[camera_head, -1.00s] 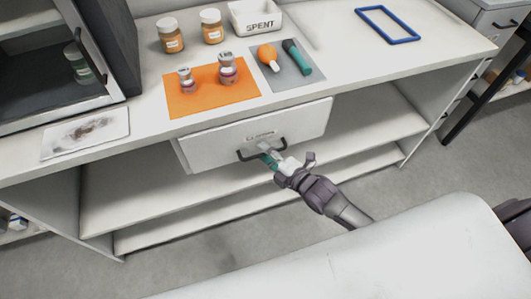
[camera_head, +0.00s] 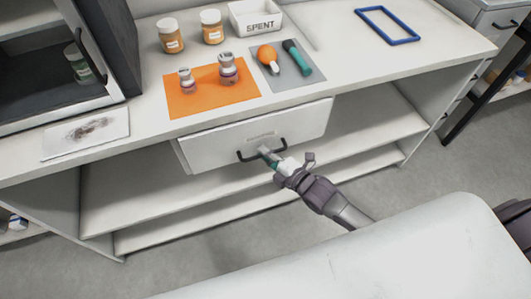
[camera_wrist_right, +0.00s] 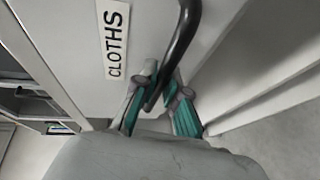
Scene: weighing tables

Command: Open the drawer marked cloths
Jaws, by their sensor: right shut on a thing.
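The white drawer (camera_head: 215,147) sits under the counter top, with a black bar handle (camera_head: 283,145) on its front. Its front stands slightly proud of the frame; I cannot tell whether it is pulled out at all. In the right wrist view its label (camera_wrist_right: 114,38) reads CLOTHS, beside the black handle (camera_wrist_right: 182,45). My right gripper (camera_head: 265,154) reaches the handle from the front. In the wrist view its teal-padded fingers (camera_wrist_right: 160,98) are shut on the handle's end, one on each side. My left gripper is not in view.
On the counter (camera_head: 335,75) above stand jars, vials on an orange mat (camera_head: 205,102), a grey mat (camera_head: 293,80) with tools, a SPENT bin (camera_head: 262,27) and a blue frame (camera_head: 387,24). Open shelves (camera_head: 160,200) lie below the drawer. The floor in front is clear.

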